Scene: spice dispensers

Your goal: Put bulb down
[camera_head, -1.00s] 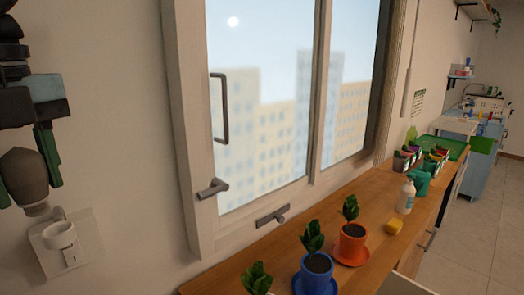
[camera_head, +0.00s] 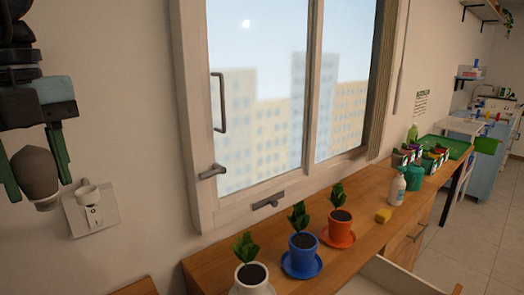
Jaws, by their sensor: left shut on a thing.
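The bulb (camera_head: 37,174) is a dull grey-brown rounded thing with a narrower lower end, seen at the left edge of the head view. My left gripper (camera_head: 34,166) is shut on it, with one green finger on each side. The bulb hangs in front of the wall, to the left of a white wall fixture (camera_head: 92,212) with a round cup-like holder. In the picture, the bulb and the holder are apart. My right gripper is not in view.
A wooden counter (camera_head: 222,270) runs under the window. On it stand white (camera_head: 251,276), blue (camera_head: 303,254) and orange (camera_head: 340,232) plant pots, a yellow sponge (camera_head: 383,216) and a spray bottle (camera_head: 397,187). A drawer (camera_head: 385,278) stands open at the bottom. A wooden surface (camera_head: 135,287) shows at lower left.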

